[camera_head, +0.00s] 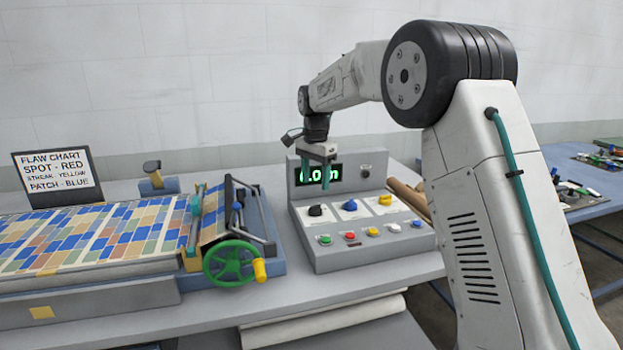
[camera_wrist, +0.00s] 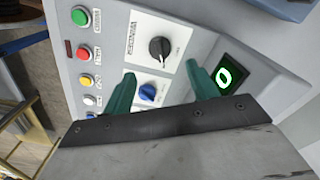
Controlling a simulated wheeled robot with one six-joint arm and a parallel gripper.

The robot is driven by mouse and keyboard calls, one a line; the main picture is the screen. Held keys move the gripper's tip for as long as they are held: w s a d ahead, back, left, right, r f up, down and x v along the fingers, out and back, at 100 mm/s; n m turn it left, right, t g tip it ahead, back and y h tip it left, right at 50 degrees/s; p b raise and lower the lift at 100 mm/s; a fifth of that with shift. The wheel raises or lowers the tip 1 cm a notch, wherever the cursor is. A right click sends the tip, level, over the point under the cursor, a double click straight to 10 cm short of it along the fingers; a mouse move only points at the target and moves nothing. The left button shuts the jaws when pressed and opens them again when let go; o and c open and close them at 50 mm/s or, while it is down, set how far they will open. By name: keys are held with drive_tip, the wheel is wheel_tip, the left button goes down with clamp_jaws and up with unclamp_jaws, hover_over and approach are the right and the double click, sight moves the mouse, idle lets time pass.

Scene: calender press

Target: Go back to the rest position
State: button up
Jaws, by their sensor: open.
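My gripper (camera_head: 322,170) hangs from the end of my arm, in front of the control box's display in the head view. Its two green fingers are apart and empty; in the wrist view my gripper (camera_wrist: 162,85) shows them spread over the panel. The control box (camera_head: 375,256) is grey, with a lit green display (camera_head: 319,174) that my fingers partly cover. Its panel carries a black knob (camera_wrist: 159,48), a blue knob (camera_wrist: 148,92) and a row of coloured buttons, among them a green button (camera_wrist: 80,17) and a red one (camera_wrist: 85,53).
The calender press (camera_head: 95,240) with patterned sheet and green handwheel (camera_head: 230,263) stands left of the box. A flaw chart sign (camera_head: 57,175) stands behind it. A brown roll (camera_head: 408,198) lies right of the box. A blue table (camera_head: 575,170) with clutter is far right.

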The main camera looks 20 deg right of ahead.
drive_tip(key=shift+f+n, duration=0.1)
drive_tip(key=shift+n, duration=0.5)
drive_tip(key=s+f, duration=0.1)
drive_tip(key=s+f+n, duration=0.1)
drive_tip(key=s+n+g, duration=0.1)
drive_tip(key=s, duration=0.1)
drive_tip(key=shift+d+f, duration=0.1)
drive_tip(key=shift+f, duration=0.3)
drive_tip(key=s+d+r+n, duration=0.1)
drive_tip(key=s+n, duration=0.2)
drive_tip(key=s, duration=1.2)
drive_tip(key=s+d+r+n+t, duration=0.1)
drive_tip(key=s+r+n, duration=0.1)
drive_tip(key=s, duration=1.3)
drive_tip(key=s+d+r+n+t, duration=0.1)
drive_tip(key=s+n, duration=0.3)
drive_tip(key=s, duration=1.1)
drive_tip(key=shift+r, duration=0.5)
